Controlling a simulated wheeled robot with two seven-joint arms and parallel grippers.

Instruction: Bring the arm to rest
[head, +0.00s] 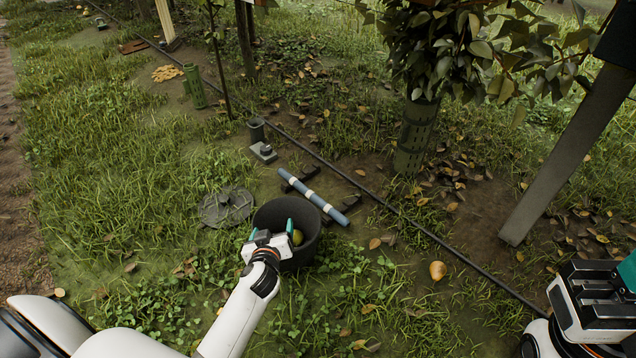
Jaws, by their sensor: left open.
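My left arm reaches up from the bottom of the head view, and its gripper (271,231) is at the near rim of a dark bucket (309,254). Its two teal fingers are apart, with nothing seen between them. A yellow-green pear (297,237) shows inside the bucket, just right of the right finger; the gripper hides part of the bucket's inside. My right gripper (627,272) is at the right edge, partly cut off, and its jaw opening cannot be made out.
A blue-grey tube with white bands (313,196) lies behind the bucket, beside a thin black hose (340,172). A flat round lid (226,207) lies left. A tree trunk (415,135) and slanted post (570,150) stand right.

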